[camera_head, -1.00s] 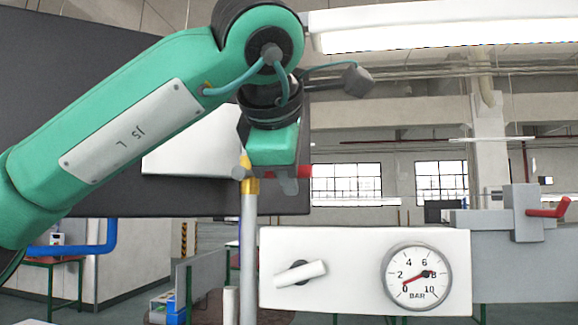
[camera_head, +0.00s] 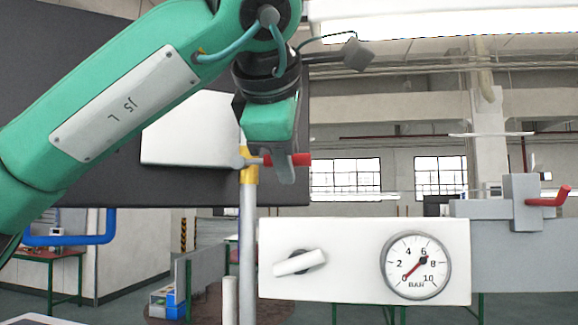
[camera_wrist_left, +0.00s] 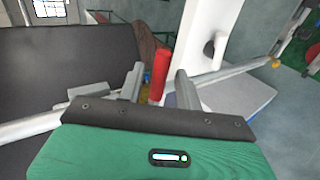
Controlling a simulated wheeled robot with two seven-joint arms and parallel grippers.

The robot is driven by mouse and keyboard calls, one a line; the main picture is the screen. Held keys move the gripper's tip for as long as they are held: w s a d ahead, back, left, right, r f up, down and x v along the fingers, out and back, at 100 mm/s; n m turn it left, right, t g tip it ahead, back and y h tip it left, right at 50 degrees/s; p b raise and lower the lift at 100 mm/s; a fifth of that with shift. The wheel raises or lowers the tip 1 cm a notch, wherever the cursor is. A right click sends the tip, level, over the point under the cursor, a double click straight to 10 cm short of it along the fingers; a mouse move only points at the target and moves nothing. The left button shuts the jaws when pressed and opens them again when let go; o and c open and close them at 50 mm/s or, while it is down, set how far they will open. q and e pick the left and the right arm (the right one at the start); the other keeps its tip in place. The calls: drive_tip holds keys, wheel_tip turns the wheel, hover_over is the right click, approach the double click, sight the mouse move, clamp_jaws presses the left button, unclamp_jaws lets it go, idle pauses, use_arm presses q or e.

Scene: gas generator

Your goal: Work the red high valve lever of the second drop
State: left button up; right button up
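A red valve lever (camera_head: 301,159) sticks out to the right from the top of an upright grey pipe (camera_head: 248,250) with a yellow fitting (camera_head: 248,172). My left gripper (camera_head: 286,168) hangs over this lever from above and hides part of it. In the left wrist view, the red lever (camera_wrist_left: 160,72) stands between the two grey fingers of my left gripper (camera_wrist_left: 160,88). The fingers are apart, with a visible gap on each side of the lever. My right gripper is not in view.
A white panel with a knob (camera_head: 300,262) and a pressure gauge (camera_head: 416,265) is right of the pipe. Another red lever (camera_head: 548,197) sits on a grey block (camera_head: 524,205) at the far right. A dark board (camera_head: 70,100) is behind my left arm.

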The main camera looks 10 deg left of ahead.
use_arm(q)
drive_tip(key=b+v, duration=0.3)
drive_tip(key=v, duration=0.9)
drive_tip(key=shift+s, duration=0.1)
